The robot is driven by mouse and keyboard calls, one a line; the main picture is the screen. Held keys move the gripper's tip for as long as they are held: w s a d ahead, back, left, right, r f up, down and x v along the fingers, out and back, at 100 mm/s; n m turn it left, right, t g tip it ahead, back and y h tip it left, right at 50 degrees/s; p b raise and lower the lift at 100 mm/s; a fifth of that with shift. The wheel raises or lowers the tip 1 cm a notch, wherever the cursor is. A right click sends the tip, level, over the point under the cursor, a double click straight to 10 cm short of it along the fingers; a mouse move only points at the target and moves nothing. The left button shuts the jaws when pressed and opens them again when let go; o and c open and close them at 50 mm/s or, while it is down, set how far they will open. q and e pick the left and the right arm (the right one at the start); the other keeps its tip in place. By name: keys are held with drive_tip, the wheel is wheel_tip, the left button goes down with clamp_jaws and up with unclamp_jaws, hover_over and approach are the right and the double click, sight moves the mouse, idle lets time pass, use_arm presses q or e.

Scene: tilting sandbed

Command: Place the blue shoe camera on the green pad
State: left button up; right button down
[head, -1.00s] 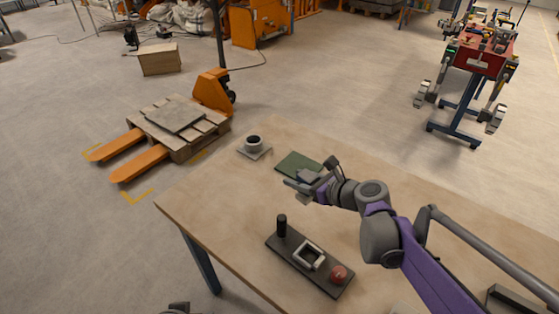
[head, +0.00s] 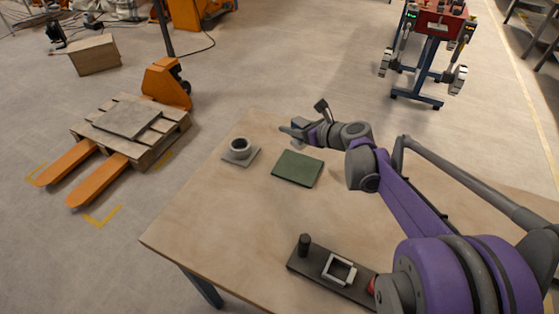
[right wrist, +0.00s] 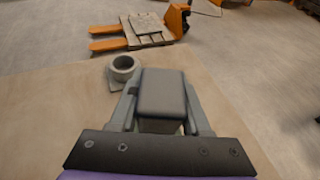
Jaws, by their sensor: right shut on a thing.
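My right gripper (head: 290,132) is shut on a grey, box-shaped body, which shows between the fingers in the right wrist view (right wrist: 162,95). No blue shows on it, so I cannot tell from its colour whether it is the blue shoe camera. The gripper and its load appear in the head view just past the far edge of the green pad (head: 298,168). The pad lies flat on the table with its top bare. My left gripper is not in view.
A grey ring-shaped part on a square plate (head: 240,152) stands left of the pad. A dark fixture (head: 330,275) with a post and square frame is at the table's front. The wooden table (head: 225,215) is clear between them. A pallet jack (head: 165,85) stands on the floor.

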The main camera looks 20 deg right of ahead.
drive_tip(key=b, duration=0.1)
hover_over(292, 162)
wheel_tip(292, 162, down, 6)
drive_tip(key=shift+f, duration=0.1)
drive_tip(key=shift+f+b, duration=0.35)
drive_tip(key=shift+f, duration=1.5)
drive_tip(key=shift+f, duration=0.1)
drive_tip(key=shift+c, duration=1.8)
unclamp_jaws()
drive_tip(key=shift+r, duration=0.2)
drive_tip(key=p+v, duration=0.1)
drive_tip(key=v, duration=1)
drive_tip(key=shift+s, duration=0.5)
